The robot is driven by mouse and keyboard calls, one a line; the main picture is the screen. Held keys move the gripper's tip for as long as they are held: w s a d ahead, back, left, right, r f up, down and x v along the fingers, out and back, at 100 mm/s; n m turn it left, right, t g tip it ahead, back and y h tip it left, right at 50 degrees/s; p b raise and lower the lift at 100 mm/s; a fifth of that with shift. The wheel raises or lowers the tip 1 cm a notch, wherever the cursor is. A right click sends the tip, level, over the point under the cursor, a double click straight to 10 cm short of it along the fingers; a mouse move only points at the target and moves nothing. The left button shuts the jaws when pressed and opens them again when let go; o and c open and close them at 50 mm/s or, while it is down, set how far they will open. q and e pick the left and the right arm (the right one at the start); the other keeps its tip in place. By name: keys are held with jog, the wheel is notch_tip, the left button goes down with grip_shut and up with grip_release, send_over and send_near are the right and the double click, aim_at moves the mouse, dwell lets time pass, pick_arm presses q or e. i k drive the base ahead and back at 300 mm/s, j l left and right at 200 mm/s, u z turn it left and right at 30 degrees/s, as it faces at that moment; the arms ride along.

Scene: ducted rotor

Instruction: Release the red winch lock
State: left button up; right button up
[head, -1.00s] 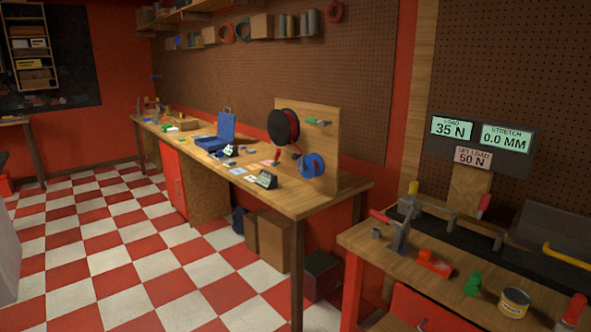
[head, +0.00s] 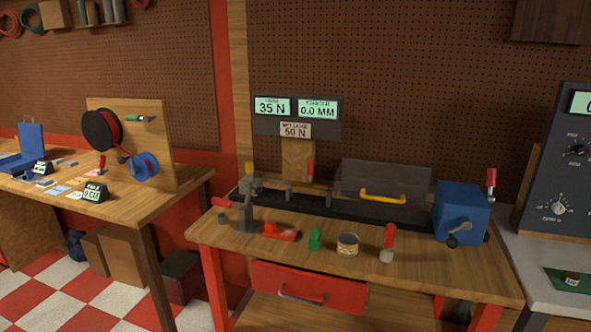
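A blue box (head: 460,212) that looks like the winch stands at the right end of the wooden bench. It has a dark crank (head: 458,234) on its front. A red-handled lever (head: 491,178) stands upright at its back right side and looks like the winch lock. Where the lever joins the box is too small to tell. Neither of my grippers shows in the head view.
The bench (head: 280,258) also carries a red-handled clamp (head: 243,210), a clear cover with a yellow handle (head: 383,196), a tin (head: 347,244) and a red-handled tool (head: 388,242). Displays (head: 296,118) read 35 N, 0.0 mm and 50 N. A grey console (head: 560,170) stands right.

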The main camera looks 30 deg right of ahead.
aim_at(490, 179)
jog(key=z, duration=2.3)
jog(key=j+z, duration=0.9)
jog(key=j, duration=0.65)
jog(key=k+j+z, duration=0.1)
jog(key=j, duration=0.35)
jog(key=k+j, duration=0.15)
jog(key=j, duration=0.3)
jog(key=j+z, duration=0.1)
jog(key=j, duration=0.4)
jog(key=k+j, duration=0.15)
jog(key=j, duration=0.25)
jog(key=j+z, duration=0.05)
